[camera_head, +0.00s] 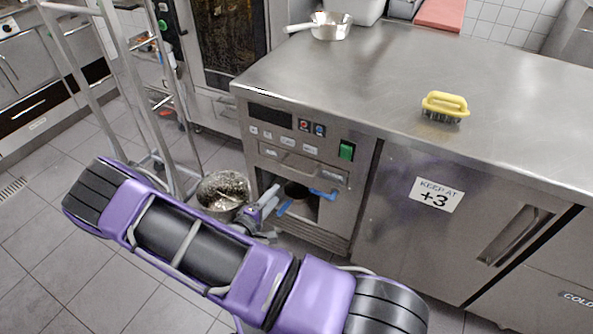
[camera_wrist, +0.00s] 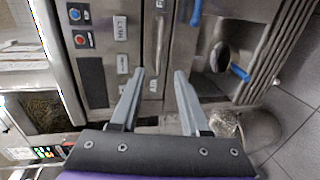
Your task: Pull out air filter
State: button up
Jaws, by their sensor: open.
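A metal front panel with a bar handle, probably the air filter (camera_head: 291,160), sits in the steel unit below its buttons. In the wrist view the panel and its handle (camera_wrist: 160,43) run upright in the picture, ahead of my fingertips. My gripper (camera_head: 268,198) is in front of the unit, low and left of the handle in the head view. In the wrist view my gripper (camera_wrist: 160,73) is open and empty, its fingers on either side of the handle's line. I see no contact; the depth gap is unclear. My arm hides part of the unit's lower left.
Blue levers (camera_head: 323,194) stick out beside a dark round opening below the panel. A metal pot (camera_head: 223,191) stands on the floor left of the unit, near a trolley frame (camera_head: 150,95). On the counter are a yellow brush (camera_head: 445,105) and a saucepan (camera_head: 331,26).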

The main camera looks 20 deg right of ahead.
aim_at(297, 171)
jog(key=b+x, duration=0.2)
jog(key=x, duration=1.3)
jog(key=shift+w+d, duration=0.2)
jog(key=shift+d, duration=0.15)
grip_shut()
dwell(0.6)
